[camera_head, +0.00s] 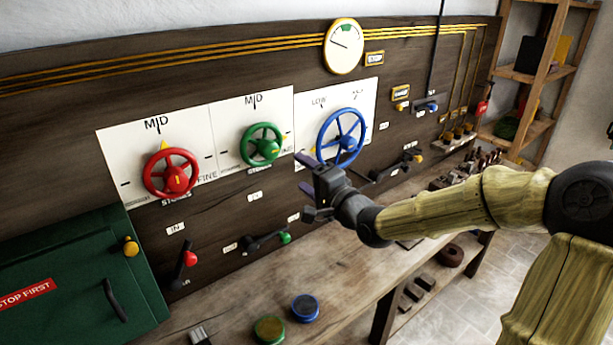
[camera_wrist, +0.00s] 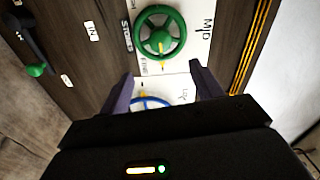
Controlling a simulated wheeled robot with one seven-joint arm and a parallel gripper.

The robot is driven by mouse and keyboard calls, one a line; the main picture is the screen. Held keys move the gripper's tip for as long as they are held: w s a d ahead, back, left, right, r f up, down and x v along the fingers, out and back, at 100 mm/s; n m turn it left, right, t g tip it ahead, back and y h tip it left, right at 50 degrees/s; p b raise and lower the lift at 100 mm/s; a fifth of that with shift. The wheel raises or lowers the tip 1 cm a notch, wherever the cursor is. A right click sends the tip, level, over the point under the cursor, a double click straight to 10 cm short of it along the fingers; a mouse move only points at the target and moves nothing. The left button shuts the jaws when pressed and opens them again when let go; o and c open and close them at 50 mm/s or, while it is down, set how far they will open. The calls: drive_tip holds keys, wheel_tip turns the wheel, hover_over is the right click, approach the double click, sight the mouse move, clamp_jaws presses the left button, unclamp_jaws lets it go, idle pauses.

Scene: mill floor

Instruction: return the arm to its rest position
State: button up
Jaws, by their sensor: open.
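My arm reaches in from the right in the head view, with wood-coloured links. My gripper (camera_head: 308,172) is in front of the panel, just left of the blue handwheel (camera_head: 341,137) and below and right of the green handwheel (camera_head: 261,145). In the wrist view my gripper (camera_wrist: 163,92) has its two fingers spread wide with nothing held between them. The green handwheel (camera_wrist: 160,32) shows beyond the fingertips, and part of the blue handwheel (camera_wrist: 150,102) shows between the fingers. The rest of the blue wheel is hidden by my gripper body.
A red handwheel (camera_head: 171,174) sits further left on the panel. Levers, including a green-knobbed one (camera_head: 284,238) and a red-knobbed one (camera_head: 190,258), project below. A green cabinet (camera_head: 75,280) stands at left. Green (camera_head: 269,329) and blue (camera_head: 305,308) round pieces lie on the bench.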

drive_tip(key=s+d+f+n+g+h, duration=0.1)
drive_tip(key=s+f+n+g+h, duration=0.2)
drive_tip(key=f, duration=0.5)
drive_tip(key=s+d+f+n+g+h, duration=0.1)
drive_tip(key=s+f+n+g+h, duration=0.15)
drive_tip(key=f, duration=0.45)
drive_tip(key=s+d+f+n+g+h, duration=0.2)
drive_tip(key=s+d+g, duration=0.1)
drive_tip(key=s, duration=0.6)
drive_tip(key=s+d+f+n+g+h, duration=0.2)
drive_tip(key=s+d+g, duration=0.2)
drive_tip(key=s, duration=0.5)
drive_tip(key=shift+s+d+f+h, duration=0.15)
drive_tip(key=shift+s+d+h, duration=0.2)
drive_tip(key=shift+d, duration=0.85)
drive_tip(key=shift+c, duration=0.3)
